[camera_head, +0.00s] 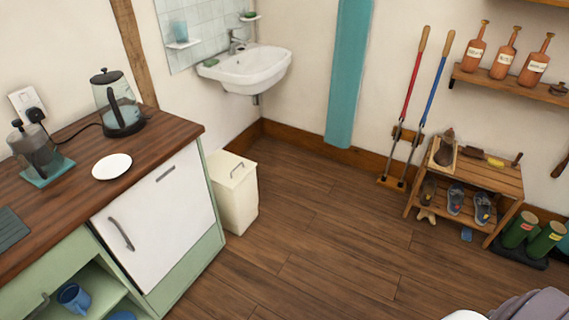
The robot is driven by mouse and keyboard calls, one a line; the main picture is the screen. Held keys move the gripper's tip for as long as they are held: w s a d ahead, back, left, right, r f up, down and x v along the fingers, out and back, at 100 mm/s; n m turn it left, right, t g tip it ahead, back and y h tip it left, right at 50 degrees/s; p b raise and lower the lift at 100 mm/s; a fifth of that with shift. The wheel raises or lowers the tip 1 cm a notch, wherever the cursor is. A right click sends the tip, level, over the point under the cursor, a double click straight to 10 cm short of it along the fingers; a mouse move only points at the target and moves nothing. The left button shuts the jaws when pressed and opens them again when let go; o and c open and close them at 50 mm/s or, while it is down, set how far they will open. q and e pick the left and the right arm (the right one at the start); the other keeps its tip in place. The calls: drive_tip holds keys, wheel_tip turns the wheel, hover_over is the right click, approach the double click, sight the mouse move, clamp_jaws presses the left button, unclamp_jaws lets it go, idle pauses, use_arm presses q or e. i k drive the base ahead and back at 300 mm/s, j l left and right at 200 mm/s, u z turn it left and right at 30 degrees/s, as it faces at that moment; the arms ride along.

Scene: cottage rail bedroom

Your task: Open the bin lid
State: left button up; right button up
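The bin (240,205) is a cream, upright box on the wooden floor, just right of the green cabinet's end. The cabinet's end hides part of the bin's left side. Neither of my grippers is in view.
A cabinet with a wooden worktop (65,205) stands left, carrying a kettle (118,105) and a white plate (112,166). A washbasin (247,68) hangs behind the bin. A shoe rack (472,178) stands right. The floor (310,225) between is clear.

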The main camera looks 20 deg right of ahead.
sight(228, 170)
drive_tip(key=z, duration=0.3)
drive_tip(key=u, duration=0.65)
drive_tip(key=i+l+u, duration=0.25)
drive_tip(key=l+u, duration=0.3)
drive_tip(key=i+l+u, duration=0.1)
drive_tip(key=l+u, duration=0.15)
drive_tip(key=l, duration=0.15)
drive_tip(key=i+l+u, duration=0.1)
drive_tip(key=l+u, duration=0.2)
